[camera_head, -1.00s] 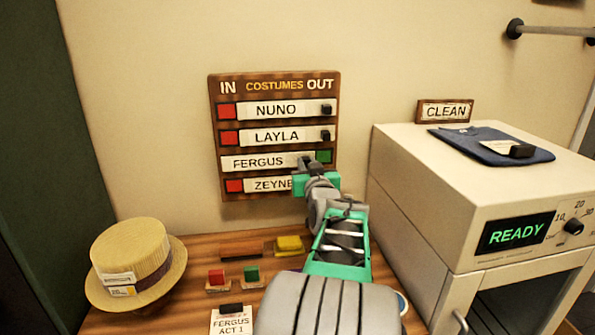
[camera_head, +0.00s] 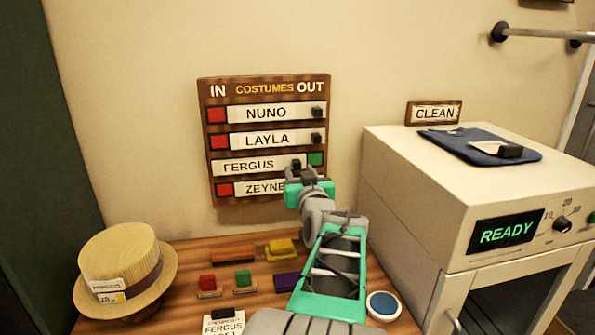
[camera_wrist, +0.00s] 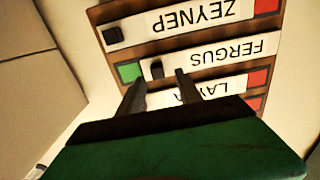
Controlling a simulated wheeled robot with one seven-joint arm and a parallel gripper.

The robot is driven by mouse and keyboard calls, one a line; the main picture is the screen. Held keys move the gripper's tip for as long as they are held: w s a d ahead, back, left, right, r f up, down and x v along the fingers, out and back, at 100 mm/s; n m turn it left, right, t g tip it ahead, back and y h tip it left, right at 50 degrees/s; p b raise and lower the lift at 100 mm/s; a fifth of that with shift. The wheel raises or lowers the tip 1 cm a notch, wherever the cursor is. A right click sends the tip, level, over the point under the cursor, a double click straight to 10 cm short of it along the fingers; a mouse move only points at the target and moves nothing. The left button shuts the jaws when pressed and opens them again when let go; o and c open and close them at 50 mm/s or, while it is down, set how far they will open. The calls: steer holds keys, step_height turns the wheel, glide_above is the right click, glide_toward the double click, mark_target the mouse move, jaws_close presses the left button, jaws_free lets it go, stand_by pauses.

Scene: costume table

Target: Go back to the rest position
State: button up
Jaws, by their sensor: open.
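My gripper (camera_head: 303,174) is in front of the costume board (camera_head: 204,128), near the right end of the FERGUS row. In the wrist view my gripper (camera_wrist: 160,92) has its two dark fingers apart. The small black knob (camera_wrist: 157,70) of the FERGUS slider shows just beyond and between the fingertips; I cannot tell whether they touch it. The FERGUS slider (camera_head: 250,167) sits to the left, with a green square (camera_head: 315,159) showing at its right. The NUNO slider (camera_head: 266,113) and LAYLA slider (camera_head: 268,140) sit to the right, with red squares at their left. My arm partly hides the ZEYNEP row.
A straw hat (camera_head: 120,262) stands at the left of the wooden table (camera_head: 190,318). Several coloured blocks, a FERGUS card (camera_head: 224,325) and a blue round pad (camera_head: 383,304) lie in front. A white machine (camera_head: 405,185) reading READY stands right, with folded blue cloth (camera_head: 470,148) on top.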

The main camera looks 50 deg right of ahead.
steer(key=v, duration=0.4)
steer(key=shift+s+a, duration=0.15)
steer(key=shift+a, duration=0.05)
